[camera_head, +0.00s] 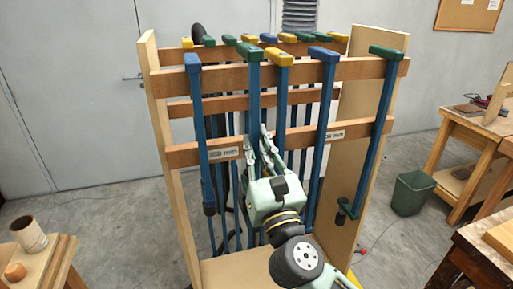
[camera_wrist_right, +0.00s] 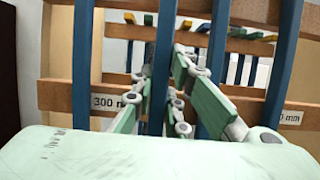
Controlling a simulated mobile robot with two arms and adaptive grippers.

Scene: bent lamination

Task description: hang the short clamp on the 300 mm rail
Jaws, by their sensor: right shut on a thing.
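My right gripper (camera_head: 264,142) is in front of the rack and shut on the blue bar of a green-headed clamp (camera_head: 254,80). The bar stands near upright between the fingers (camera_wrist_right: 160,95) in the right wrist view. The clamp's green head is level with the top of the upper front rail (camera_head: 225,75); I cannot tell whether it rests there. Its lower end is hidden behind my gripper. The 300 mm label (camera_wrist_right: 106,101) is on the lower front rail, left of the held bar; it also shows, partly covered, in the head view (camera_head: 228,154). My left gripper is not in view.
Blue-headed (camera_head: 193,63) and yellow-headed (camera_head: 278,58) clamps hang close on either side of the held one. More clamps hang on rails behind. Wooden side panels (camera_head: 165,130) bound the rack. A green bin (camera_head: 411,193) and a workbench stand at right.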

